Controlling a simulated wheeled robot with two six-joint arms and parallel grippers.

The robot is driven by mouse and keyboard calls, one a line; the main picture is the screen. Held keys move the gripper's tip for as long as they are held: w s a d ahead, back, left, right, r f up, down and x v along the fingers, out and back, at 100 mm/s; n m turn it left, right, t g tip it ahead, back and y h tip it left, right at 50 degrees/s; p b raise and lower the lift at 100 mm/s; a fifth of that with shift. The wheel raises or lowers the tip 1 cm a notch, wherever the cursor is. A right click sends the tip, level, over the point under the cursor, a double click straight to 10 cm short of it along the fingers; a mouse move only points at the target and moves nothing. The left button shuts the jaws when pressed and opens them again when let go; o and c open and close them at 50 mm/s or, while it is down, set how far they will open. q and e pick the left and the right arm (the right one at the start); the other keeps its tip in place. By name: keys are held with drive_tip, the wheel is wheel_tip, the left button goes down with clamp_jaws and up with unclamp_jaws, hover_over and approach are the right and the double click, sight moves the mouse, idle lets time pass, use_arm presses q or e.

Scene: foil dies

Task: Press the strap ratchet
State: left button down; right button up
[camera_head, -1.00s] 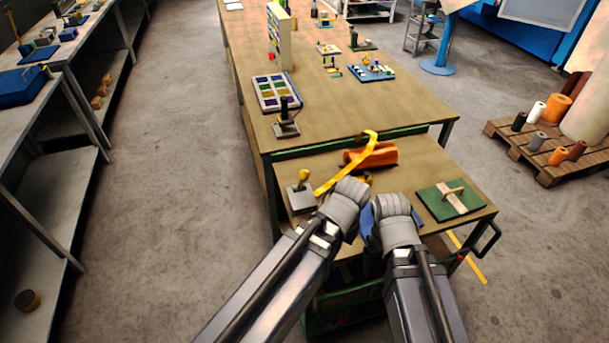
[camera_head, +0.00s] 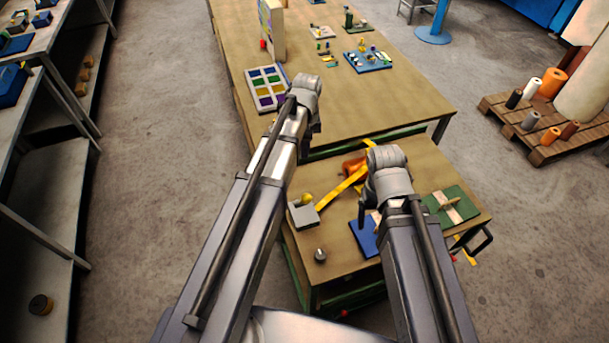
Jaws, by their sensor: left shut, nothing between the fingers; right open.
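A yellow strap (camera_head: 340,190) runs across the trolley top and over an orange roll (camera_head: 352,167). At its left end stands a grey block with a yellow knob (camera_head: 303,214), which looks like the strap ratchet. My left gripper (camera_head: 314,127) is shut and empty over the near edge of the long table, beyond the block; its fingertips are mostly hidden by the wrist.
A blue pad (camera_head: 362,240) and a green pad (camera_head: 460,206) with a pale strip lie on the trolley (camera_head: 340,267), with a small grey knob (camera_head: 320,256) at its near left. The long table (camera_head: 400,100) adjoins behind, with a colour-compartment tray (camera_head: 266,88).

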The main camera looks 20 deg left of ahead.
sight(304, 201)
use_arm(q)
drive_tip(key=shift+f, duration=0.1)
drive_tip(key=s+f+b, duration=0.1)
drive_tip(key=f+b, duration=0.2)
drive_tip(key=s+d+f+b, duration=0.1)
drive_tip(key=s+f+b, duration=0.1)
drive_tip(key=f+b, duration=0.2)
drive_tip(key=s+f+b, duration=0.1)
drive_tip(key=f+b, duration=0.2)
drive_tip(key=shift+s+d+f+b, duration=0.25)
drive_tip(key=shift+b, duration=0.15)
drive_tip(key=shift+w, duration=0.1)
idle(0.3)
